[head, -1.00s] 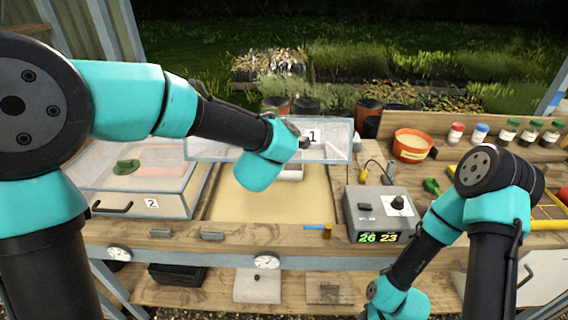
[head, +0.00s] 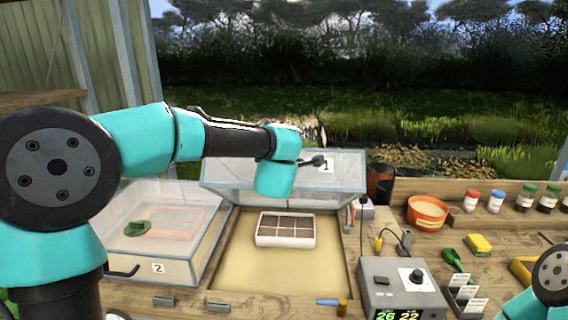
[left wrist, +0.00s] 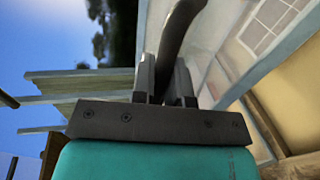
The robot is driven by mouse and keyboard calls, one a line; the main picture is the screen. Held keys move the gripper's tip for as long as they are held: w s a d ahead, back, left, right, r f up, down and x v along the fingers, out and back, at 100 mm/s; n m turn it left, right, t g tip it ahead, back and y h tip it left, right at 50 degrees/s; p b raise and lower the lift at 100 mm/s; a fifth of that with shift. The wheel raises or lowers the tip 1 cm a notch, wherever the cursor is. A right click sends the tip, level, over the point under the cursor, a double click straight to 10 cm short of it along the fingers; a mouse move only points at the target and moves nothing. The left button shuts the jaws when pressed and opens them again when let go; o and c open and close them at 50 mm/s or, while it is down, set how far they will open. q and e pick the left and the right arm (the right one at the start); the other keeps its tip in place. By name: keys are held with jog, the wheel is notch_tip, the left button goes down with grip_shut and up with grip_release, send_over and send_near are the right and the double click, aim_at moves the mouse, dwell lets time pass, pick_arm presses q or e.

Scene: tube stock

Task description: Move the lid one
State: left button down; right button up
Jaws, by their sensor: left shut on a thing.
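Lid one (head: 225,180), a clear framed panel labelled 1, stands raised and tilted back above the sand-filled bed (head: 245,270). My left gripper (head: 312,162) is at the lid's upper edge, by the label. In the left wrist view, the fingers (left wrist: 165,82) are shut on the lid's dark curved handle (left wrist: 180,30). Part of the lid's panel and frame shows beside them. The left arm hides some of the lid in the head view. My right gripper is out of the picture; only a part of that arm shows at the lower right.
A white sectioned tray (head: 286,229) sits in the open bed. Box two with its closed lid (head: 160,268) stands at the left. A grey control box (head: 402,285), an orange pot (head: 427,212), a yellow sponge (head: 479,244) and several jars are at the right.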

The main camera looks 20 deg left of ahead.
pick_arm(q)
jog(key=c, duration=1.1)
grip_release()
jog(key=v, duration=1.7)
jog(key=shift+s, duration=0.25)
